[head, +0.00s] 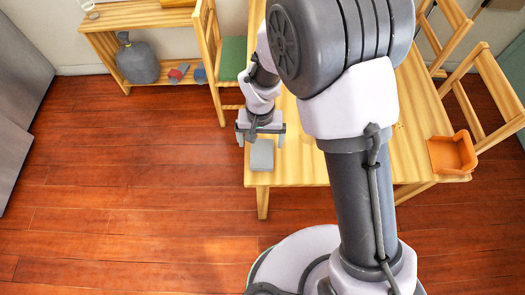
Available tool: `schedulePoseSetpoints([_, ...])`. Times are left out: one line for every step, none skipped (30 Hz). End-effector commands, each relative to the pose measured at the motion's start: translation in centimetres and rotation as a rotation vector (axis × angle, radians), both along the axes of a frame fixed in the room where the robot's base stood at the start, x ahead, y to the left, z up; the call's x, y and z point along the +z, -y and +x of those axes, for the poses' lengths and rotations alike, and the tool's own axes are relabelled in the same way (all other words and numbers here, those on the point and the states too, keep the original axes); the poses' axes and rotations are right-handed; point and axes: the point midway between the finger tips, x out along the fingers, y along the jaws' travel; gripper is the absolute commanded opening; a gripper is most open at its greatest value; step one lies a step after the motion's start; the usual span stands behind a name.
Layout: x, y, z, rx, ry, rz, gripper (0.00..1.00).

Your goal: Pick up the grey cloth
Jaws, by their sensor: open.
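A small grey square thing (262,155), which looks like the folded grey cloth, lies flat near the front left corner of the wooden table (298,172). My gripper (261,139) is open and points down just behind and above the grey cloth, with one finger to each side. Its fingers look apart from the cloth, but the exact height above it is hard to tell. My arm hides much of the table's middle.
An orange open box (452,153) stands at the table's right corner. Wooden chairs stand behind left (232,60) and at right (490,95). A wooden shelf at the back left holds a grey sack (138,62). The red-brown floor (120,190) at left is clear.

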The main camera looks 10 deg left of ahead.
Motion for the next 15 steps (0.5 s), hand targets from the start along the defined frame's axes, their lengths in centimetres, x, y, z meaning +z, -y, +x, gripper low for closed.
schedulePoseSetpoints([-0.9,0.0,0.0,0.0,-0.001,0.0,0.94])
schedulePoseSetpoints([-1.1,0.0,0.0,0.0,0.0,0.0,0.94])
schedulePoseSetpoints([-1.3,0.0,0.0,0.0,0.0,0.0,0.94])
schedulePoseSetpoints([-1.5,0.0,0.0,0.0,0.001,0.0,0.94])
schedulePoseSetpoints([-1.8,0.1,0.0,0.0,0.0,0.0,0.94])
schedulePoseSetpoints([-2.4,0.1,-0.1,-0.001,0.0,0.0,0.94])
schedulePoseSetpoints([-2.9,0.2,-0.1,0.0,-0.001,0.0,0.94])
schedulePoseSetpoints([-3.5,0.2,-0.1,0.0,-0.001,0.0,0.94])
schedulePoseSetpoints([-4.5,0.4,-0.2,0.0,-0.001,0.0,0.94])
schedulePoseSetpoints([-5.2,0.4,-0.2,0.0,-0.002,-0.001,0.94])
schedulePoseSetpoints([-5.7,0.4,-0.2,0.0,-0.002,-0.001,0.94])
schedulePoseSetpoints([-6.3,0.4,-0.2,0.001,0.0,0.0,0.94])
schedulePoseSetpoints([-6.6,0.4,-0.2,0.0,0.0,0.0,0.94])
schedulePoseSetpoints([-6.6,0.4,-0.2,0.0,0.0,0.0,0.94])
schedulePoseSetpoints([-6.5,0.4,-0.2,0.0,0.0,0.0,0.94])
